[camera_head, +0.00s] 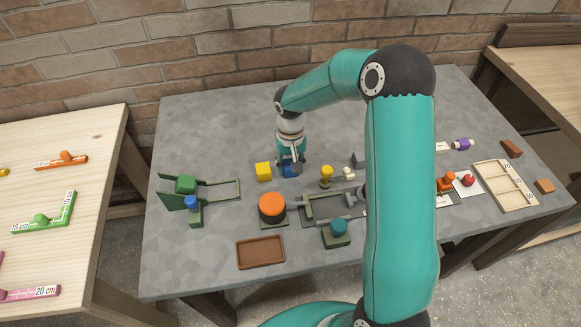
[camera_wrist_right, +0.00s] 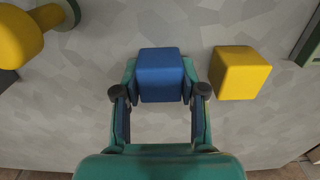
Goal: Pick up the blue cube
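The blue cube (camera_head: 291,170) stands on the grey table below my right gripper (camera_head: 291,166), mostly hidden by it in the head view. In the right wrist view, the blue cube (camera_wrist_right: 161,74) sits between the two fingertips of my right gripper (camera_wrist_right: 161,85). The fingers lie against its left and right sides with no clear gap. The cube looks about the same size as the yellow cube beside it, so it appears to be at table height. My left gripper is not in view.
A yellow cube (camera_head: 263,172) stands close to the left of the blue cube; it also shows in the wrist view (camera_wrist_right: 239,73). A yellow knobbed piece (camera_head: 326,175) is to the right. An orange cylinder (camera_head: 272,206) and brown tray (camera_head: 261,252) are nearer. Bare table lies behind.

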